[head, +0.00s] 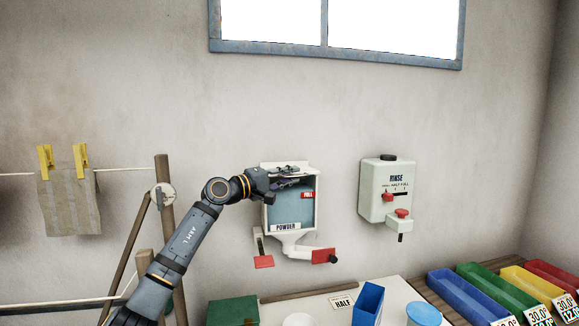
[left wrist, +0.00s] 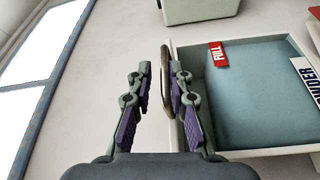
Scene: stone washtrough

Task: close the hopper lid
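The white powder hopper (head: 267,212) hangs on the wall, with a teal front panel and a red FULL label; its panel shows large in the left wrist view (left wrist: 255,95). A pale plate, apparently its lid (head: 300,165), shows at the top, partly behind my gripper; its angle is unclear. My left gripper (head: 290,176) is at the hopper's top edge. In the left wrist view its fingers (left wrist: 160,85) are apart, with a curved metal handle (left wrist: 166,80) between them, close to the right finger. Contact is unclear. My right gripper is out of view.
A rinse dispenser (head: 378,205) hangs to the right. Red levers (head: 324,256) stick out below the hopper. A blue container (head: 367,303) and a green box (head: 233,311) stand below. A wooden post (head: 163,215) and clothesline are at left.

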